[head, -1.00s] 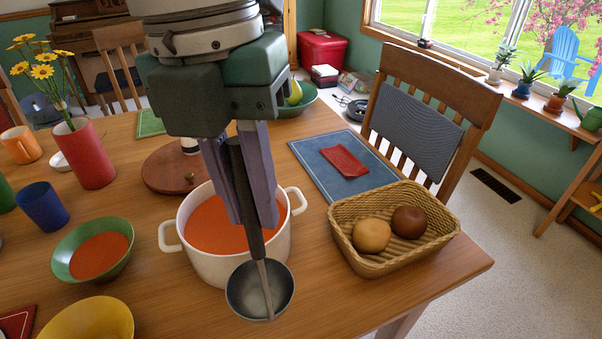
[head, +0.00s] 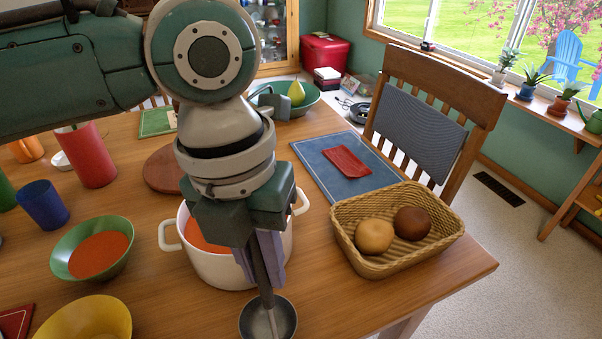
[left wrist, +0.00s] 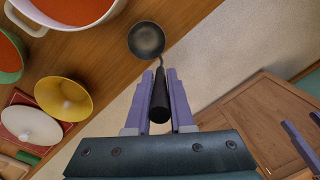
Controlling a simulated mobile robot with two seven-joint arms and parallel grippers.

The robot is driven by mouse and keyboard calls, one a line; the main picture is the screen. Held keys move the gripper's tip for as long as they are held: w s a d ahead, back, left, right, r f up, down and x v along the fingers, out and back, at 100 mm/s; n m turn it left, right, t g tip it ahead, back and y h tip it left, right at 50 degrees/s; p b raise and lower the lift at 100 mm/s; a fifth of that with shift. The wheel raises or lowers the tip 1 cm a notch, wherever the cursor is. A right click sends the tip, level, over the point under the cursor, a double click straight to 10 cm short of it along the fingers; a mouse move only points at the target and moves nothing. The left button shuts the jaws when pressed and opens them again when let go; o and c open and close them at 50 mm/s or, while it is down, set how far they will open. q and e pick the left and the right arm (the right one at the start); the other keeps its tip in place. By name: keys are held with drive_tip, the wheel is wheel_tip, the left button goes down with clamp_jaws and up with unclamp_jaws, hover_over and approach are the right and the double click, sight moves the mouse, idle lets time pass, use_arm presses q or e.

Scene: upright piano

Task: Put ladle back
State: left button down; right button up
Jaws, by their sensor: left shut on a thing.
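My left gripper (head: 262,272) is shut on the dark handle of the ladle (head: 268,320). In the head view the ladle hangs down, its grey metal bowl in front of the pot and apart from it. In the left wrist view the black handle (left wrist: 160,102) lies between the lavender fingers (left wrist: 157,78), and the bowl appears empty. The cream pot (head: 220,268) of orange soup stands on the table, partly hidden by my left gripper. Lavender finger-like parts at the right edge of the left wrist view seem to be my right gripper (left wrist: 306,138); its opening is unclear.
A wicker basket (head: 440,238) with two rolls stands right of the pot. A green bowl (head: 117,267) of soup and a yellow bowl (head: 90,322) are to the left. A blue mat (head: 318,163) with a red napkin (head: 347,161) lies behind. A chair (head: 430,75) stands beyond.

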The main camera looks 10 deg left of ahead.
use_arm(q)
drive_tip(key=c, duration=0.8)
unclamp_jaws()
drive_tip(key=shift+f, duration=0.1)
drive_tip(key=r, duration=0.4)
drive_tip(key=r+p, duration=0.1)
drive_tip(key=r, duration=0.3)
drive_tip(key=a+r, duration=0.1)
drive_tip(key=r, duration=0.3)
drive_tip(key=shift+r, duration=0.2)
drive_tip(key=s+d+f+n+t+h, duration=0.25)
drive_tip(key=s+d+f+n, duration=0.3)
drive_tip(key=n, duration=0.95)
drive_tip(key=s+a+f+n+y, duration=0.1)
drive_tip(key=s+a+n, duration=0.2)
drive_tip(key=n, duration=0.3)
drive_tip(key=s+a+f+n+y, duration=0.1)
drive_tip(key=s+a+f+n, duration=0.1)
drive_tip(key=a+n, duration=0.4)
drive_tip(key=s+a+f+n+t+y, duration=0.1)
drive_tip(key=s+a+f+n, duration=0.1)
drive_tip(key=s+a+n, duration=0.2)
drive_tip(key=shift+s+a+n, duration=0.1)
drive_tip(key=shift+a+n, duration=0.15)
drive_tip(key=shift+n, duration=0.65)
drive_tip(key=shift+s+a+n, duration=0.1)
drive_tip(key=shift+a+n, duration=0.1)
drive_tip(key=shift+n, duration=0.7)
